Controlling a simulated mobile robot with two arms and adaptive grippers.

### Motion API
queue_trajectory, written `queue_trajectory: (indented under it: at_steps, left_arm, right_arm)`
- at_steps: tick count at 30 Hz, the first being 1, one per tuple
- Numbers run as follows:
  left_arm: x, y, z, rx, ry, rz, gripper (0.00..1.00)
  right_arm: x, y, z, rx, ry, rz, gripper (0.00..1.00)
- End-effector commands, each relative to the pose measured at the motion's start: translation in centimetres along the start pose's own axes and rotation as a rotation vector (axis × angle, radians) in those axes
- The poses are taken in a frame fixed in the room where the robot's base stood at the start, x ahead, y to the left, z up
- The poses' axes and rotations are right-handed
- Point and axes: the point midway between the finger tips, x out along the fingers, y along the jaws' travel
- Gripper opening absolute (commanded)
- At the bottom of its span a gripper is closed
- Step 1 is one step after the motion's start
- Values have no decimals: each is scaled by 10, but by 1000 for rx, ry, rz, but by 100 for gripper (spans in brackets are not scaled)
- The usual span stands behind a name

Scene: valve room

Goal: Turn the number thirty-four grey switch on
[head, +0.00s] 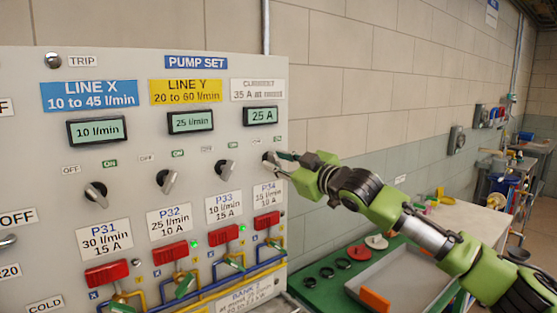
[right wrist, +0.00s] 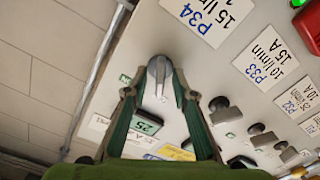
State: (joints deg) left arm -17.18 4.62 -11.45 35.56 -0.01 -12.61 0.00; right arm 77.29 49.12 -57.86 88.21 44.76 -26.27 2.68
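The P34 grey switch (right wrist: 158,76) sits on the panel beside the label P34 (right wrist: 200,18). In the head view the switch (head: 268,159) is partly covered by my right gripper (head: 281,163). In the right wrist view the two fingers of my right gripper (right wrist: 155,90) stand apart on either side of the knob, with a small gap on the left side. Whether the right finger touches the knob I cannot tell. The exact angle of the P34 knob is unclear. My left gripper is in neither view.
Similar knobs for P31 (head: 95,194), P32 (head: 166,181) and P33 (head: 226,169) stand left of it. Red handles and pipes run below. Green lamps glow near P32 and P33. The current display (head: 260,116) reads 25 A.

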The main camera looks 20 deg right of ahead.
Motion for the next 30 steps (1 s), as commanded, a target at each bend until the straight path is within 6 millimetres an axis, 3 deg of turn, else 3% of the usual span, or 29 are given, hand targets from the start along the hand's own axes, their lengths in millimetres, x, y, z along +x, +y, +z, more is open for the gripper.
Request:
queue_trajectory:
  at_steps: [6,7,9,10,22,30]
  left_arm:
    - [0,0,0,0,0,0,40]
    - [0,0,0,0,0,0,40]
    - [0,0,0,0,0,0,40]
    - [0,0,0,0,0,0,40]
    - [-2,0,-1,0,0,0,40]
    - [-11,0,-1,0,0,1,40]
  right_arm:
    - [0,0,0,0,0,0,25]
    - [0,0,0,0,0,0,22]
    - [0,0,0,0,0,0,4]
    - [0,0,0,0,0,0,0]
    - [0,0,1,30,-2,-1,0]
    - [1,0,0,180,-3,-2,0]
